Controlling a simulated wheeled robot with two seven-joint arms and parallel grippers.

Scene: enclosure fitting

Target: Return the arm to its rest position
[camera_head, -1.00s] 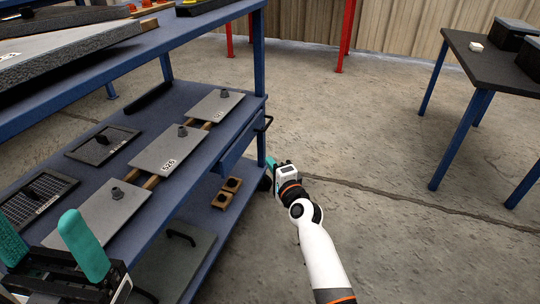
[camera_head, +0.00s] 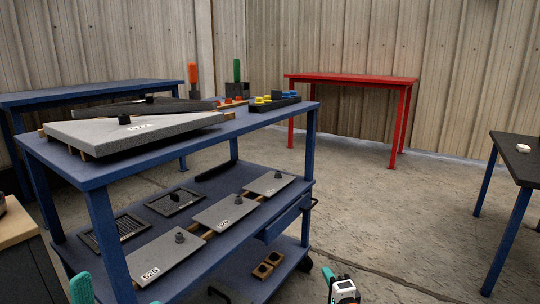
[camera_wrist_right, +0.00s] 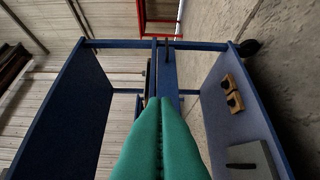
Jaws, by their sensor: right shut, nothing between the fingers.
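My right gripper (camera_head: 329,273) shows at the bottom edge of the head view, beside the lower right end of the blue cart. In the right wrist view its teal fingers (camera_wrist_right: 160,110) are pressed together with nothing between them. One teal fingertip of my left gripper (camera_head: 82,288) shows at the bottom left of the head view, with a small teal tip farther right at the edge. The two tips are apart; the rest of that gripper is out of frame.
The blue cart (camera_head: 215,130) carries grey panels (camera_head: 135,130) on top and several plates (camera_head: 165,256) on its lower shelf. A red table (camera_head: 350,78) stands at the back, a dark table (camera_head: 518,165) at the right. Floor between cart and dark table (camera_head: 400,215) is clear.

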